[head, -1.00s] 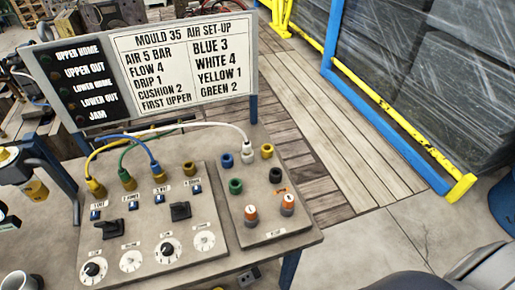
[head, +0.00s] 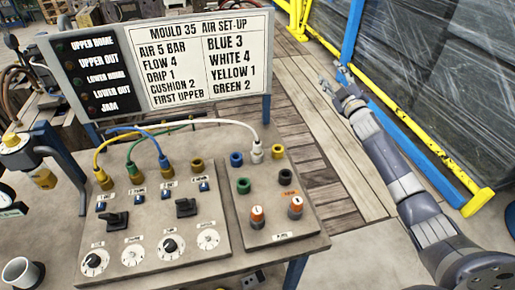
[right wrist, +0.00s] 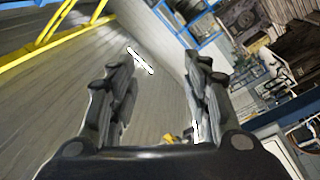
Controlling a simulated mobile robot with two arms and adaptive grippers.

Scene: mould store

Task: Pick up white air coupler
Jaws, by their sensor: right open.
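The white air coupler (head: 257,150) stands upright in the right-hand panel on the bench, with a white hose arching from its top to the left. It sits in a row between a blue port and a yellow port. My right gripper (head: 334,80) is open and empty, raised well to the right of and beyond the coupler, over the wooden floor. The right wrist view also shows its two fingers (right wrist: 158,85) apart with nothing between them. The coupler cannot be made out in that view. My left gripper is not in view.
A set-up board (head: 160,62) stands behind the panels. Yellow, green and blue hoses end in couplers on the left panel (head: 150,215), near switches and dials. A blue and yellow rail (head: 420,145) edges the wrapped stacks at right.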

